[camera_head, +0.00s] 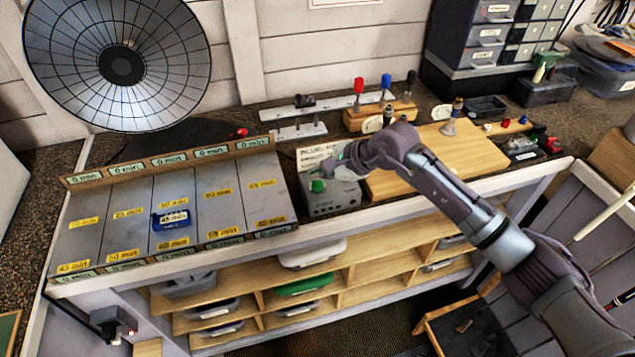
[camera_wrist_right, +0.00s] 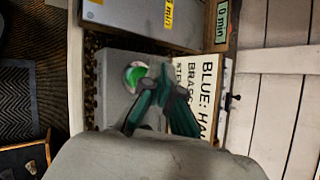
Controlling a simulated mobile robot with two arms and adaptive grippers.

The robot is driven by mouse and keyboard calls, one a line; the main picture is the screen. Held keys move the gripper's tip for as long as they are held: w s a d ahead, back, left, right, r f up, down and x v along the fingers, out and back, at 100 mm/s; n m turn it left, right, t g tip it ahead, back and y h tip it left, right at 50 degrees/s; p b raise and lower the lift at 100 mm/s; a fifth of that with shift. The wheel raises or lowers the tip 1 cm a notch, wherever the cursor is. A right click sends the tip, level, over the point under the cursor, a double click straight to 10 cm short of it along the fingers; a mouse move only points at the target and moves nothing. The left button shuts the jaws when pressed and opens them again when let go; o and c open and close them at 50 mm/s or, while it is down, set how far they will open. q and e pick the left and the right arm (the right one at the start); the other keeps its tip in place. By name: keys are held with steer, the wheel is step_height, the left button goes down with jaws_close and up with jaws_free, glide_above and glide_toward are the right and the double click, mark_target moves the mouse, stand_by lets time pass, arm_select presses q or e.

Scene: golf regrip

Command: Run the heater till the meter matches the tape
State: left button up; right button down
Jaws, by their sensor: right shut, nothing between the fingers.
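A large round dish (camera_head: 118,62) with a dark hub, which may be the heater, stands at the back left. Below it is a grey slatted board (camera_head: 133,190) with yellow minute labels and "0 min" strips. A blue block (camera_head: 171,219) with a pale label sits on one slat. A grey box (camera_head: 330,202) with a green button (camera_head: 317,186) stands right of the board. The button also shows in the wrist view (camera_wrist_right: 135,76). My right gripper (camera_head: 343,167) is shut and empty, close over the box beside the button; contact is unclear. I cannot identify the meter for certain.
A printed card (camera_head: 313,155) stands behind the box, partly hidden by my gripper. A wooden board (camera_head: 465,145) lies to the right, with red, blue and black-topped tools behind it. Drawer units (camera_head: 490,34) stand at the back right. Shelves with bins are below.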

mark_target(320, 185)
stand_by(0.8)
steer(key=shift+f+b, duration=0.45)
steer(key=shift+b, duration=0.2)
steer(key=shift+f+b, duration=0.55)
steer(key=shift+b, duration=0.15)
stand_by(0.4)
stand_by(0.4)
steer(key=shift+r+p, duration=0.3)
steer(key=shift+r, duration=0.7)
steer(key=shift+r+p, duration=0.9)
steer(key=shift+r, duration=1.6)
